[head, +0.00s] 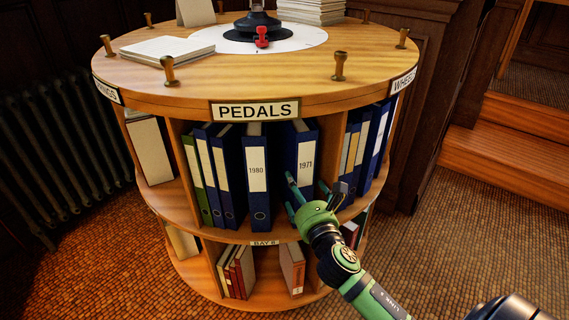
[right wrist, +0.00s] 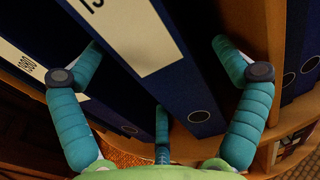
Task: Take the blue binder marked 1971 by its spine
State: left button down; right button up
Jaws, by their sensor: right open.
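The blue binder marked 1971 (head: 301,143) stands upright in the PEDALS bay of the round shelf, its lower spine partly hidden by my gripper. In the right wrist view its blue spine (right wrist: 188,90) with a white label fills the middle. My right gripper (head: 315,188) is open in front of the lower spine. In the right wrist view its fingers (right wrist: 160,62) are spread, one to each side of the spine, with a third finger below. I cannot tell whether any finger touches it. My left gripper is not in view.
The blue binder marked 1980 (head: 257,180) stands just left. More blue binders and a green one (head: 195,180) are further left. A wooden divider (head: 330,150) stands to the right, with more binders (head: 368,150) beyond it. The round top (head: 200,85) overhangs the bay.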

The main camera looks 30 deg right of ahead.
jog(key=shift+w+d+r, duration=0.15)
jog(key=shift+w+r, duration=0.05)
jog(key=shift+w, duration=0.5)
jog(key=b+x, duration=0.1)
jog(key=x, duration=0.3)
jog(key=shift+f, duration=0.2)
jog(key=c, duration=1.5)
jog(key=shift+w+r, duration=0.1)
jog(key=shift+r, duration=0.05)
jog(key=shift+c, duration=0.4)
